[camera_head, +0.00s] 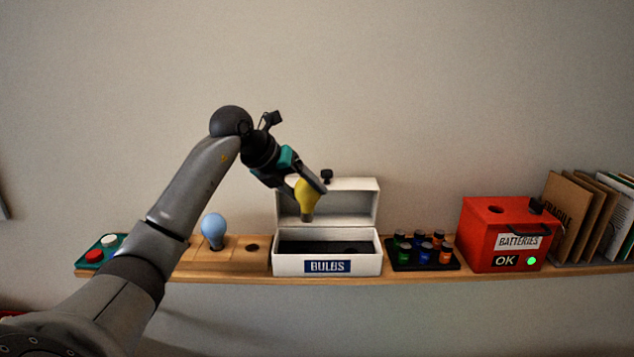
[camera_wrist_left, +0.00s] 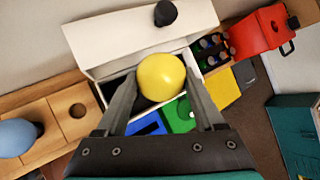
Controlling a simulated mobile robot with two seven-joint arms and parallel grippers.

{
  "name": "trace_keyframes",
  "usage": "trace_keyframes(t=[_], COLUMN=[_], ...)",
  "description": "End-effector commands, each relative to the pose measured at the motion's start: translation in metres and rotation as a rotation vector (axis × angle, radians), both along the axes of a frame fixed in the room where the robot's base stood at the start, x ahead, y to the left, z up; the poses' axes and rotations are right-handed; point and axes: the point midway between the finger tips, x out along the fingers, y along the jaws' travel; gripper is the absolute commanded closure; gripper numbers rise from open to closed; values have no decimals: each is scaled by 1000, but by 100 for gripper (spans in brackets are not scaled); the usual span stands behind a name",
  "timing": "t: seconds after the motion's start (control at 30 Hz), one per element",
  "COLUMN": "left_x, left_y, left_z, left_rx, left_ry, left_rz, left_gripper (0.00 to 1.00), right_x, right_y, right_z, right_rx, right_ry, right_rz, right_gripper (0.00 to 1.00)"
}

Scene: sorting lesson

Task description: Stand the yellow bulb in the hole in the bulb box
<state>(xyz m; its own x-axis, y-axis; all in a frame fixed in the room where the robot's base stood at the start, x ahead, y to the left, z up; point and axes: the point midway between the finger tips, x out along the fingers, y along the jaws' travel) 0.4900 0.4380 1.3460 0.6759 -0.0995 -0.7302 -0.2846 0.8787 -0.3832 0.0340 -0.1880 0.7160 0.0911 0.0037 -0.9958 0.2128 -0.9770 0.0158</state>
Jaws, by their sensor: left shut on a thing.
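The yellow bulb (camera_head: 306,197) hangs with its dark base down, held in my left gripper (camera_head: 308,188). In the left wrist view the yellow bulb (camera_wrist_left: 161,77) sits between the two fingers of my left gripper (camera_wrist_left: 163,90), which are shut on it. The white bulb box (camera_head: 325,264), labelled BULBS, stands on the shelf below the bulb with its lid (camera_head: 350,202) raised at the back. The box's inside is dark, with round holes faintly showing. The bulb is above the box opening, apart from it. My right gripper is in neither view.
A wooden block holds a blue bulb (camera_head: 213,229) and has an empty hole (camera_head: 252,248). A black rack of batteries (camera_head: 424,252) and a red battery box (camera_head: 487,240) stand to the right. Cardboard files (camera_head: 575,215) fill the right end. A red button (camera_head: 94,256) is at the left.

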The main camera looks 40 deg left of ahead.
Motion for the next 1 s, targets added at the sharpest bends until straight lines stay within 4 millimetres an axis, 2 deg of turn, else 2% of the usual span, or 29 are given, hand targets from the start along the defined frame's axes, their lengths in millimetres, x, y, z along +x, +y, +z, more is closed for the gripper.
trace_keyframes(t=[0.2,0.47,1.0], left_x=[-10,-11,-11], left_y=[10,12,12], left_z=[-1,-6,-46], left_rx=[-23,-27,-28], left_ry=[-31,-37,-35], left_rz=[25,29,30], left_gripper=[61,61,61], right_x=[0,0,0], right_y=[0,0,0], right_z=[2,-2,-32], right_rx=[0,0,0], right_ry=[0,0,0], right_rz=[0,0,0], right_gripper=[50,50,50])
